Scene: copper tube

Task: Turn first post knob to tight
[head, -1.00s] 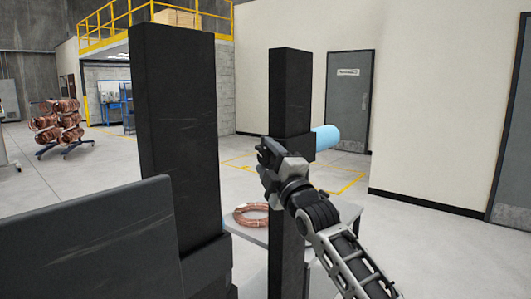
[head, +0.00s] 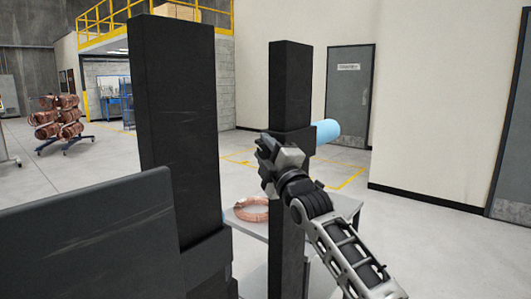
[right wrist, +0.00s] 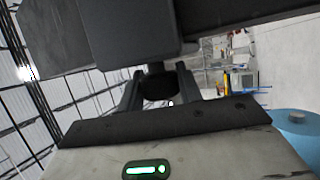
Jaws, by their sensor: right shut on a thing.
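A tall black post (head: 290,88) with a thicker collar stands in the middle of the head view. A second black post (head: 178,120) stands nearer, to its left. My right gripper (head: 264,150) is at the collar of the middle post. In the right wrist view its two fingers (right wrist: 158,88) are shut on a dark round knob (right wrist: 157,84), which sticks out on a short stem from the dark post block (right wrist: 135,28). The fingers hide the knob in the head view. Its tightness cannot be read. My left gripper is not in view.
A light blue cylinder (head: 328,131) sticks out right of the middle post's collar. A grey table (head: 345,207) with a copper coil (head: 252,210) stands behind. A dark panel (head: 90,240) fills the lower left. Open floor lies beyond.

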